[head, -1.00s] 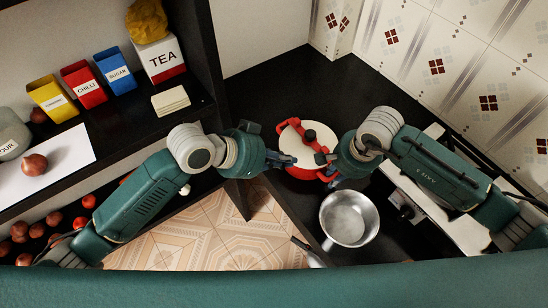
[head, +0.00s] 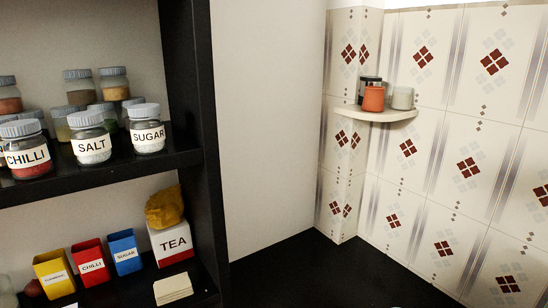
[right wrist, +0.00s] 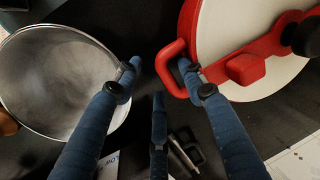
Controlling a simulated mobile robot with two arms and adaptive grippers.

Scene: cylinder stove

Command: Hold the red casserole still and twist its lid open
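The red casserole (right wrist: 258,95) shows in the right wrist view at upper right, cut off by the frame edge. It has a white lid (right wrist: 225,35) with a black knob (right wrist: 302,36) and a red loop handle (right wrist: 168,68) on its left side. My right gripper (right wrist: 158,78) is open, its blue fingers spread. Its right finger is at the loop handle and seems to overlap it; I cannot tell if they touch. The left finger is near the steel pan's rim. The head view shows neither the casserole nor either gripper. My left gripper is out of view.
A steel pan (right wrist: 55,85) stands at left in the wrist view, close to my fingers. In the head view, a black shelf unit (head: 188,120) with jars and boxes is at left. A small corner shelf (head: 375,114) holds cups. The visible black countertop (head: 315,270) is bare.

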